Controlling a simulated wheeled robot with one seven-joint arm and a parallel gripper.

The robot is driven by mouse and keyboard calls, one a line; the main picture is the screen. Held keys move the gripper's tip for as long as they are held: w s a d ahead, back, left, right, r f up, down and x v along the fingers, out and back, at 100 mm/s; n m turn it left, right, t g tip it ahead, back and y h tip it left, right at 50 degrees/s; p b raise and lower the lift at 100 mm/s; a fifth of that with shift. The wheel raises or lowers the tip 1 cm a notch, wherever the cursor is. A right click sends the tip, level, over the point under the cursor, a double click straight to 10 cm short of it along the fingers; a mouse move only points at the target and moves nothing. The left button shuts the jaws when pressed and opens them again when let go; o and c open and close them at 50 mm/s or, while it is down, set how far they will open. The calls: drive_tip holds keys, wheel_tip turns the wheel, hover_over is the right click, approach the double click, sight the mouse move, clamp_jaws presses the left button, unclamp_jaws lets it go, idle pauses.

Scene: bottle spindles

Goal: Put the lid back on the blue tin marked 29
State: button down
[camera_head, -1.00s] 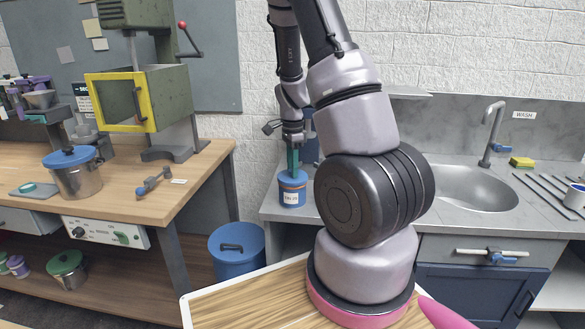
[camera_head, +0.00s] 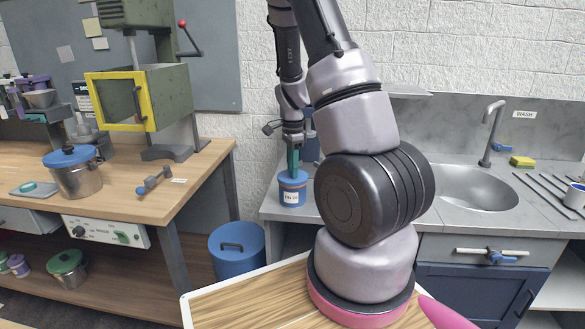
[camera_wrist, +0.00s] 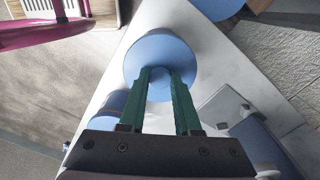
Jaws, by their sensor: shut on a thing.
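The blue tin (camera_head: 292,198) stands upright on the counter in the head view, with a white label too small to read surely and an orange band near its top. My gripper (camera_head: 293,174) points straight down over it, its green fingers at the tin's top. In the wrist view my gripper (camera_wrist: 160,78) is shut on the small knob of a round blue lid (camera_wrist: 160,45). The lid hides what is under it. It lies at or just over the tin's rim; I cannot tell whether it is seated.
Another blue container with a brownish band (camera_wrist: 112,103) stands close beside the lid in the wrist view. A blue bin (camera_head: 237,255) is on the floor, left of the counter. The sink (camera_head: 465,188) lies to the right. My arm hides the counter between.

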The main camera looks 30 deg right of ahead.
idle(0.3)
drive_tip(key=shift+c, duration=0.2)
unclamp_jaws()
drive_tip(key=shift+r, duration=3.5)
clamp_jaws()
drive_tip(key=shift+f, duration=0.1)
